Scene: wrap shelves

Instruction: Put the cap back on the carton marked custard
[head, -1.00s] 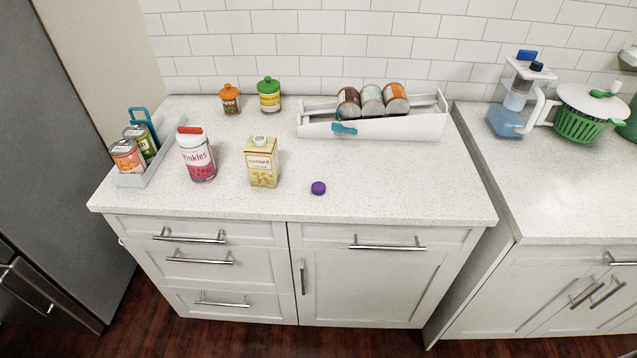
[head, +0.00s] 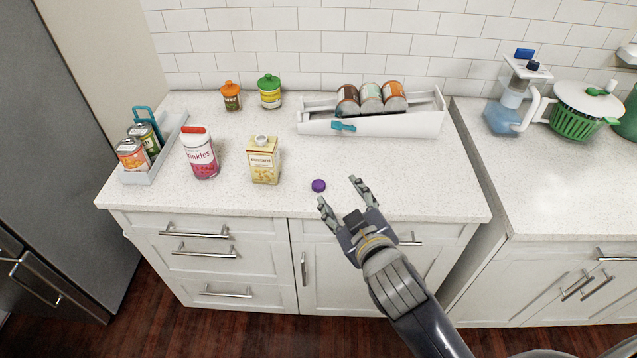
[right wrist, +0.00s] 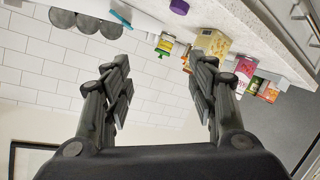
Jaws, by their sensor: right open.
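The custard carton (head: 263,163) is cream and yellow and stands upright on the counter, with a bare pale spout on top. It also shows in the right wrist view (right wrist: 213,44). A small purple cap (head: 318,185) lies on the counter to the right of the carton; it also shows in the right wrist view (right wrist: 179,6). My right gripper (head: 340,192) is open and empty, just right of the cap and apart from it, near the counter's front edge. My left gripper is not in view.
A sprinkles jar (head: 201,158) stands left of the carton, beside a grey tray (head: 137,178) of cans. Two small jars, orange-lidded (head: 231,101) and green-lidded (head: 270,97), stand behind. A white rack (head: 420,124) with cans is at the back. The counter around the cap is clear.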

